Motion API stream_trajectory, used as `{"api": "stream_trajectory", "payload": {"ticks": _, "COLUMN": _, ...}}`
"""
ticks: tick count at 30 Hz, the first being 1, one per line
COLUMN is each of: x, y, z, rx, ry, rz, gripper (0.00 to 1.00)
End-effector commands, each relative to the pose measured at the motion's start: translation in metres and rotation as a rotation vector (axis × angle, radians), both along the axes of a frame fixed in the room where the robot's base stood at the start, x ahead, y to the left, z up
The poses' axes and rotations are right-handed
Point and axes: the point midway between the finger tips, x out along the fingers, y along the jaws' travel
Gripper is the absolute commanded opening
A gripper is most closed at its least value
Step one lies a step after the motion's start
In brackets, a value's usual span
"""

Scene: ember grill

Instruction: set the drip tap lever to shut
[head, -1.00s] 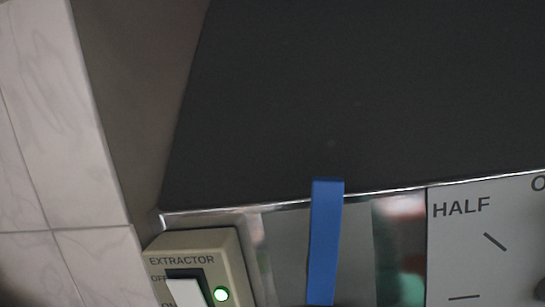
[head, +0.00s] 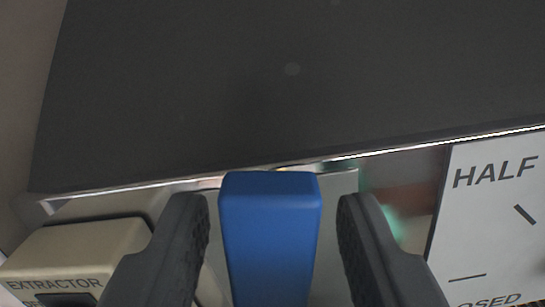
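A blue lever (head: 271,245) stands upright in the lower middle of the head view, in front of a grey metal plate (head: 338,187). Its lower end is out of frame. My gripper (head: 273,203) is open, with one dark finger on each side of the lever. A gap shows between each finger and the lever, and no contact is visible. No "shut" mark for the lever is in view.
A beige EXTRACTOR switch box (head: 85,250) sits just left of my left finger. A white dial panel (head: 490,225) marked HALF, with a partly cut-off word below, is at the right. A large dark surface (head: 290,100) with a bright lower edge fills the top.

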Motion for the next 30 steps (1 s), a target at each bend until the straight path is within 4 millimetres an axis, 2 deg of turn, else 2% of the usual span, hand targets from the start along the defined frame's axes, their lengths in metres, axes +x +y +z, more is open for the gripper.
{"api": "stream_trajectory", "payload": {"ticks": 7, "x": 0.018, "y": 0.0, "z": 0.0, "rx": -0.001, "ry": 0.001, "rz": -0.001, "gripper": 0.4}}
{"api": "stream_trajectory", "payload": {"ticks": 18, "x": 0.02, "y": 0.0, "z": -0.001, "rx": -0.001, "ry": 0.002, "rz": 0.0, "gripper": 0.4}}
{"api": "stream_trajectory", "payload": {"ticks": 22, "x": 0.02, "y": 0.0, "z": -0.001, "rx": -0.001, "ry": 0.002, "rz": 0.0, "gripper": 0.04}}
{"api": "stream_trajectory", "payload": {"ticks": 23, "x": 0.02, "y": 0.0, "z": -0.001, "rx": -0.001, "ry": 0.001, "rz": 0.0, "gripper": 0.0}}
{"api": "stream_trajectory", "payload": {"ticks": 25, "x": 0.02, "y": 0.0, "z": -0.001, "rx": -0.001, "ry": 0.002, "rz": 0.0, "gripper": 0.0}}
{"api": "stream_trajectory", "payload": {"ticks": 26, "x": 0.021, "y": 0.006, "z": -0.002, "rx": 0.001, "ry": 0.003, "rz": 0.001, "gripper": 0.0}}
{"api": "stream_trajectory", "payload": {"ticks": 30, "x": 0.02, "y": 0.003, "z": -0.001, "rx": 0.001, "ry": 0.002, "rz": 0.002, "gripper": 0.0}}
